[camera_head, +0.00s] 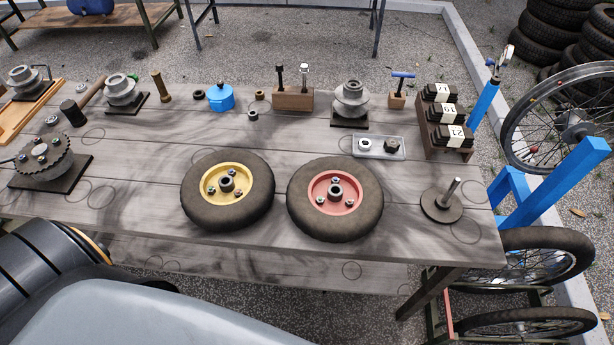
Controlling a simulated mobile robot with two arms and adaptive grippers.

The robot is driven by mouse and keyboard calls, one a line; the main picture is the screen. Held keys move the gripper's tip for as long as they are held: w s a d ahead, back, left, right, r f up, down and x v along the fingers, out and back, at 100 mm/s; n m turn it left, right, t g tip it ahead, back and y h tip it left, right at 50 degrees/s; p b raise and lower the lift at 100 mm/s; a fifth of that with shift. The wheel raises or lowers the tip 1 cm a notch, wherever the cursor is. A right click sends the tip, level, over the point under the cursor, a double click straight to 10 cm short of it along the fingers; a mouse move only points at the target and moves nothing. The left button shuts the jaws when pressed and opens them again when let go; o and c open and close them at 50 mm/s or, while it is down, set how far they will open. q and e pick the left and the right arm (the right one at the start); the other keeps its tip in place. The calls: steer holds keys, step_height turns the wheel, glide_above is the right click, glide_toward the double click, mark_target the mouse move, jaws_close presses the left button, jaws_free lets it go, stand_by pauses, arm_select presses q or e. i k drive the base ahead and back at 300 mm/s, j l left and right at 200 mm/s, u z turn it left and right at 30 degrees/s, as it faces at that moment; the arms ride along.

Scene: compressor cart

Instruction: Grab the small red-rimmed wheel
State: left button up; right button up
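The small wheel with the red rim (328,208) lies flat on the wooden workbench (290,133), near its front edge and right of centre. It has a dark tyre, a grey hub in the middle and several bolts around it. A similar wheel with a yellow rim (212,190) lies close on its left. Neither of my grippers shows in the head view, and nothing covers the red-rimmed wheel.
A disc with an upright pin (442,208) stands right of the wheel. Behind it are a clear tray (396,154) with small parts and a grey pulley (351,96). A toothed gear (44,160) sits at left. A blue stand (554,186) is beyond the right edge.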

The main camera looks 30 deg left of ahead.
mark_target(333, 221)
steer(key=u, duration=0.55)
steer(key=k+l+u, duration=0.15)
steer(key=k+l, duration=0.2)
steer(key=k, duration=0.1)
